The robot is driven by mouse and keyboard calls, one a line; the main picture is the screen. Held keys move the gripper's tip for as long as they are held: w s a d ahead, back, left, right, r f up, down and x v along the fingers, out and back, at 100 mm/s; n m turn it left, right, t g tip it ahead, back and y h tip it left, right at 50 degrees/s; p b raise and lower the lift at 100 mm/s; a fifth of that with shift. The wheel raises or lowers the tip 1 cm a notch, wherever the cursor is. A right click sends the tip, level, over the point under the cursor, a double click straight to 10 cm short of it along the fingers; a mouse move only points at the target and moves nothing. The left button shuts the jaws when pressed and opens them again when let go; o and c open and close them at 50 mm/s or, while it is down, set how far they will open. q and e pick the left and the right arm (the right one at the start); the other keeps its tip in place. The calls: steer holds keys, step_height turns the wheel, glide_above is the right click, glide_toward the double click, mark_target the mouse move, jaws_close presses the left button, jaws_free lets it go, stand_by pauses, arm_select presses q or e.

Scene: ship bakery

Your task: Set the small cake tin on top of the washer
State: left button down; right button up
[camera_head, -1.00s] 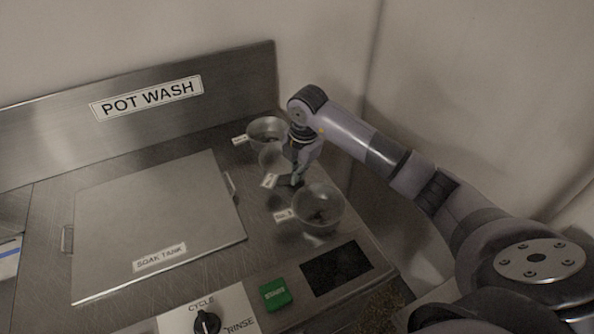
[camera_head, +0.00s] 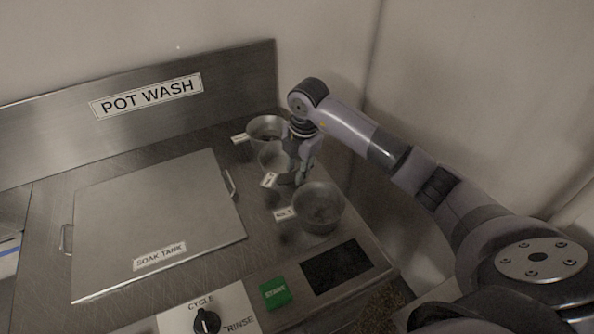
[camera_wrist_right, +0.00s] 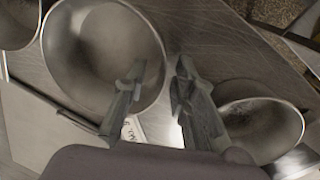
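Several round metal tins with white tags stand in a row on the steel washer top (camera_head: 200,277). They are the back tin (camera_head: 267,128), the middle tin (camera_head: 270,158) and the front tin (camera_head: 318,208). I cannot tell which is the small cake tin; the tags are too small to read. My right gripper (camera_head: 291,178) hangs between the middle and front tins, partly hiding the middle one. In the right wrist view its fingers (camera_wrist_right: 160,78) are apart, on either side of the middle tin's rim (camera_wrist_right: 100,50); contact cannot be told. My left gripper is out of view.
The soak tank lid (camera_head: 155,220) with side handles lies left of the tins. A dark panel (camera_head: 337,267), a green start button (camera_head: 275,293) and a cycle knob (camera_head: 206,321) are at the front. A back panel (camera_head: 230,85) and walls close off the back and right.

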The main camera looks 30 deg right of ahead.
step_height(320, 180, up, 11)
steer(key=s+b, duration=0.1)
steer(key=b, duration=0.1)
steer(key=shift+s+d+f, duration=0.15)
steer(key=shift+s+d, duration=0.1)
